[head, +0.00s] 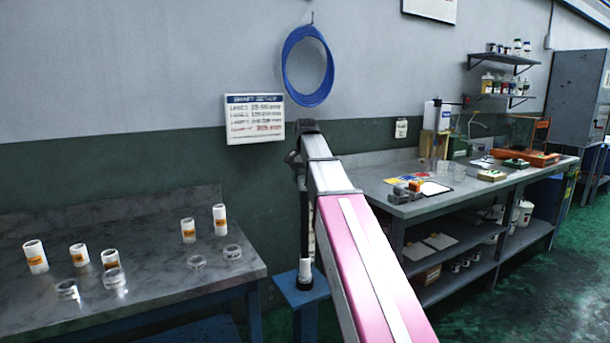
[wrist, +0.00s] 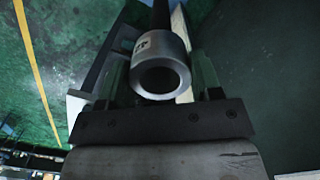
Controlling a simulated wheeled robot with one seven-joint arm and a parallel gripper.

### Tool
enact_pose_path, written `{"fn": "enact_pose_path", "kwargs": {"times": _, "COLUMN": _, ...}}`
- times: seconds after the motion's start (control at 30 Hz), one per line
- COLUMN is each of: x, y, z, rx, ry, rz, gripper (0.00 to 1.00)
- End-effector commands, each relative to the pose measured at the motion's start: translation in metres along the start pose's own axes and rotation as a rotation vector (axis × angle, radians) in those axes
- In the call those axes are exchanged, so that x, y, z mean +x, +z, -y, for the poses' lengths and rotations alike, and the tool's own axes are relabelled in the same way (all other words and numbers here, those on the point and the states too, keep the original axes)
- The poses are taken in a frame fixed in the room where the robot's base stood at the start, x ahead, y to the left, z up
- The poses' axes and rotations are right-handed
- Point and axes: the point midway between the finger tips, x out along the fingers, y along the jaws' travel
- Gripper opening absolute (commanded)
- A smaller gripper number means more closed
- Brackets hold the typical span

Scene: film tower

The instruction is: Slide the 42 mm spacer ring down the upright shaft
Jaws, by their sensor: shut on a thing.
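My gripper (wrist: 160,76) is shut on a pale grey spacer ring (wrist: 142,56), with one finger on either side of it. The ring's open end faces the wrist camera, and a label shows on its side. A dark rod (wrist: 161,14), probably the shaft, shows beyond the ring; whether it enters the bore cannot be told. In the head view the dark upright shaft (head: 304,225) stands on a blue stand (head: 292,293), with a pale collar (head: 305,270) near its foot. My arm hides the gripper and the held ring there.
The left bench (head: 150,290) holds several white cylinders with orange labels and several clear rings. A cluttered workbench (head: 400,208) stands at the right. A sign (head: 255,118) and a blue coil (head: 288,68) hang on the wall behind.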

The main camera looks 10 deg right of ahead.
Motion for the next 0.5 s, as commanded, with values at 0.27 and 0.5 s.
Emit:
{"fn": "enact_pose_path", "kwargs": {"times": 0.27, "x": 0.017, "y": 0.000, "z": 0.000, "rx": 0.000, "ry": 0.000, "rz": 0.000, "gripper": 0.17}}
{"fn": "enact_pose_path", "kwargs": {"times": 0.5, "x": 0.028, "y": -0.001, "z": 0.000, "rx": 0.000, "ry": 0.000, "rz": 0.000, "gripper": 0.17}}
